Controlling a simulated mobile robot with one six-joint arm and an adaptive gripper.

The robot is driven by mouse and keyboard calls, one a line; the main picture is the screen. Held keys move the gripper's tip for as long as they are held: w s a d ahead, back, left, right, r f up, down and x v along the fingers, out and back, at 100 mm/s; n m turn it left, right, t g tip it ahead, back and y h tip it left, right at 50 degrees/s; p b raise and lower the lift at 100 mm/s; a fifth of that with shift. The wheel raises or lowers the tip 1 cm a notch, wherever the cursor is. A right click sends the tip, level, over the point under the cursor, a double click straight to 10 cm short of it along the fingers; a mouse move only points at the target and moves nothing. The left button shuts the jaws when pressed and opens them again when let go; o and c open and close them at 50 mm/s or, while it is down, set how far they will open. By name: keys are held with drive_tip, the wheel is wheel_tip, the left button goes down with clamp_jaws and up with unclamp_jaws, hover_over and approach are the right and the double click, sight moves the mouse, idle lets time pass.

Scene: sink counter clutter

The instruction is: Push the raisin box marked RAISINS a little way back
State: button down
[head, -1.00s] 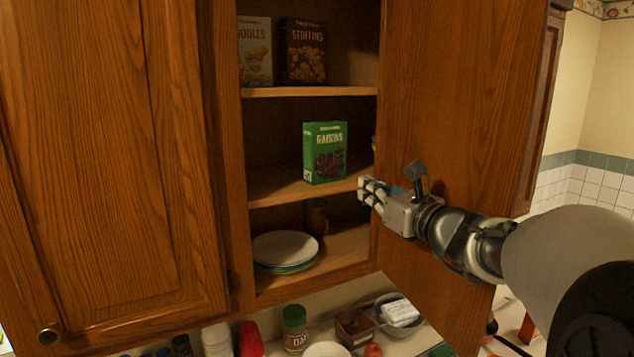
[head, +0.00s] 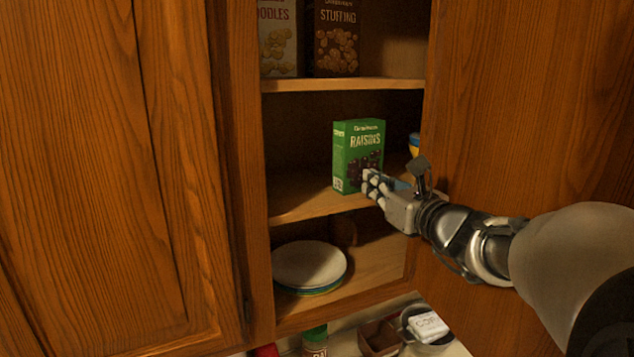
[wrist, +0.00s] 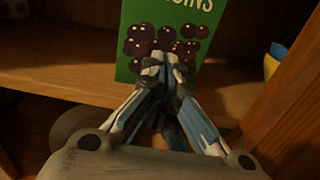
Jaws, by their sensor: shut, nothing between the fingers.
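The green raisin box (head: 352,148) marked RAISINS stands upright on the middle shelf of the open cupboard, near the shelf's front edge. My gripper (head: 369,180) is shut and empty, with its fingertips in front of the box's lower right face. In the wrist view the closed fingertips (wrist: 165,65) overlap the lower front of the box (wrist: 150,15), over the printed raisins. I cannot tell whether they touch it. The fingers hide part of the box's lower front.
The middle shelf (head: 300,197) is bare left of the box. A blue and yellow item (head: 414,145) stands to its right, partly hidden by the cupboard frame. Stuffing (head: 336,40) and noodles (head: 277,40) boxes stand above; stacked plates (head: 308,264) lie below. The open door (head: 520,100) is at right.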

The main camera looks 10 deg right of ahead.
drive_tip(key=w, duration=0.2)
drive_tip(key=w+a+b, duration=0.1)
drive_tip(key=w, duration=0.4)
drive_tip(key=shift+a+f+b, duration=0.15)
drive_tip(key=shift+b, duration=0.2)
drive_tip(key=shift+w, duration=0.35)
drive_tip(key=shift+s, duration=0.1)
